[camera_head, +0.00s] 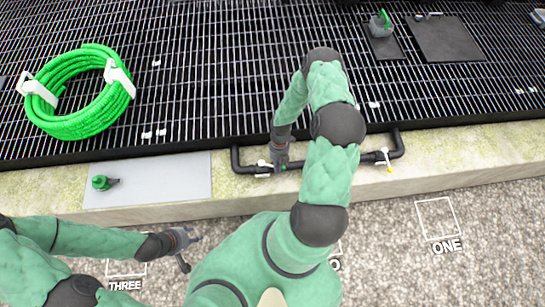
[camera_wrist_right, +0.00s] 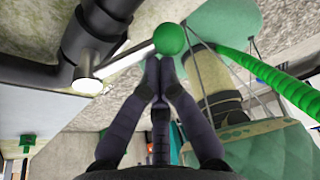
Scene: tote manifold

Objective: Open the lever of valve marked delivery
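A black pipe manifold (camera_head: 236,158) runs along the stone ledge with two white valves. The left valve (camera_head: 263,166) is beside my right gripper (camera_head: 281,166); the right valve (camera_head: 383,155) has a small yellow knob (camera_head: 389,169). In the right wrist view, a thin lever (camera_wrist_right: 125,55) runs from a white valve hub (camera_wrist_right: 87,80) to a green ball knob (camera_wrist_right: 171,39). My right gripper's fingers (camera_wrist_right: 160,70) meet at their tips just below this ball; I cannot tell whether they touch it. No delivery marking is readable. My left gripper (camera_head: 188,250) is open and empty above the gravel.
A coiled green hose (camera_head: 68,118) lies on the dark grating at left. A green-topped fitting (camera_head: 103,183) stands on a pale plate (camera_head: 180,180) on the ledge. Another green-topped fitting (camera_head: 380,24) is at the back right. The gravel at right is mostly clear.

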